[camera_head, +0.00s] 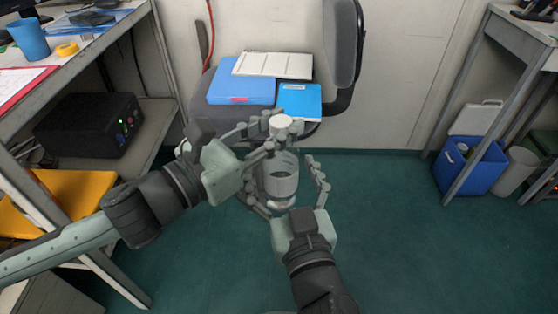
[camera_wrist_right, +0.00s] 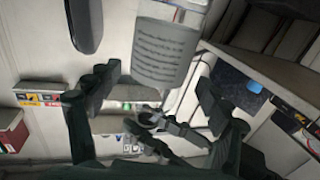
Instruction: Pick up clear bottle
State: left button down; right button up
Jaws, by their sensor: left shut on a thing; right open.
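The clear bottle (camera_head: 281,176) with a white cap (camera_head: 281,123) is held upright in the air in front of the chair. My left gripper (camera_head: 273,138) is shut on the bottle near its top, just below the cap. My right gripper (camera_head: 281,182) is open, with its fingers on either side of the bottle's lower part. In the right wrist view the bottle (camera_wrist_right: 164,50) with its printed text shows at the top, between and beyond the open fingers of the right gripper (camera_wrist_right: 158,80). I cannot tell whether those fingers touch it.
A chair (camera_head: 345,50) bearing blue folders (camera_head: 243,86) and a white sheet (camera_head: 273,65) stands just behind. A desk (camera_head: 110,32) with a blue cup (camera_head: 29,39) is at left. A blue bin (camera_head: 470,168) stands at right. The green floor (camera_head: 400,250) is clear.

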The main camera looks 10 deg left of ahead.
jog(key=shift+x, duration=1.3)
jog(key=shift+c, duration=0.4)
jog(key=c, duration=1.2)
pick_arm(q)
jog(key=c, duration=1.1)
grip_release()
pick_arm(e)
jog(key=shift+c, duration=0.4)
